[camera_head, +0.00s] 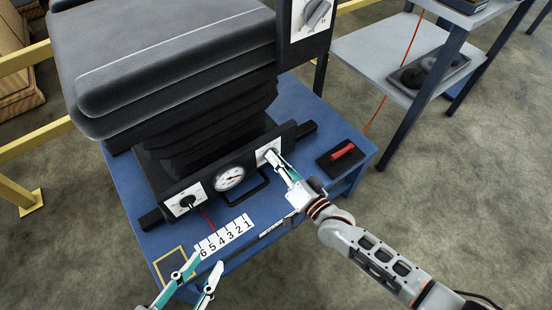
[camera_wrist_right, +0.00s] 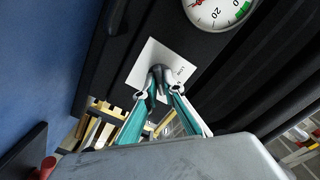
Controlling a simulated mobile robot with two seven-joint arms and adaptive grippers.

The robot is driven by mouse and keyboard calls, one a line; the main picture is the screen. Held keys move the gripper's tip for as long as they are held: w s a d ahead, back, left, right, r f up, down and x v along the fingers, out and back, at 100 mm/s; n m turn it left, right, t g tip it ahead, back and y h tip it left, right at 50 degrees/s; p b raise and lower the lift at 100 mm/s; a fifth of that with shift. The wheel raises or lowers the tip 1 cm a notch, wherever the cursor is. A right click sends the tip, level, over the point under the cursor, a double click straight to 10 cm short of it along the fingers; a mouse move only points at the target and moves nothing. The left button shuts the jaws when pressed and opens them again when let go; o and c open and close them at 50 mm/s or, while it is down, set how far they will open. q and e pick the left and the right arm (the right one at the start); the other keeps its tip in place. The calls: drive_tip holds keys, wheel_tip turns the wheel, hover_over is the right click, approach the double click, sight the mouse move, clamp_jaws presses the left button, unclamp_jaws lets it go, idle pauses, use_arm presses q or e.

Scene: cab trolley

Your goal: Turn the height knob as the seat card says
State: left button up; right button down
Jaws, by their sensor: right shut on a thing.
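My right gripper (camera_head: 273,160) is at the right-hand knob plate (camera_head: 264,150) on the front of the seat base. In the right wrist view, the gripper (camera_wrist_right: 166,86) is shut on a dark knob (camera_wrist_right: 157,76). The knob stands on a white plate (camera_wrist_right: 146,62) with small lettering, partly hidden by the fingers. Another knob (camera_head: 186,202) on a white plate is at the left of the same panel. My left gripper (camera_head: 204,266) is open and empty at the bottom of the head view, over the trolley's near edge. I cannot make out a seat card.
A dial gauge (camera_head: 230,178) sits between the two knobs, above a black handle. A numbered strip (camera_head: 224,236) lies in front. A black pad with a red handle (camera_head: 342,151) is at the right. The black seat (camera_head: 170,55) overhangs the panel. A grey shelf (camera_head: 385,50) stands beyond.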

use_arm(q)
drive_tip(key=shift+s, duration=0.1)
use_arm(e)
drive_tip(key=shift+s+f, duration=0.1)
drive_tip(key=c, duration=2.3)
unclamp_jaws()
use_arm(q)
drive_tip(key=shift+s+f, duration=0.2)
drive_tip(key=shift+s, duration=0.05)
use_arm(e)
drive_tip(key=shift+o, duration=0.7)
use_arm(q)
drive_tip(key=shift+w, duration=0.15)
use_arm(e)
drive_tip(key=v, duration=1.2)
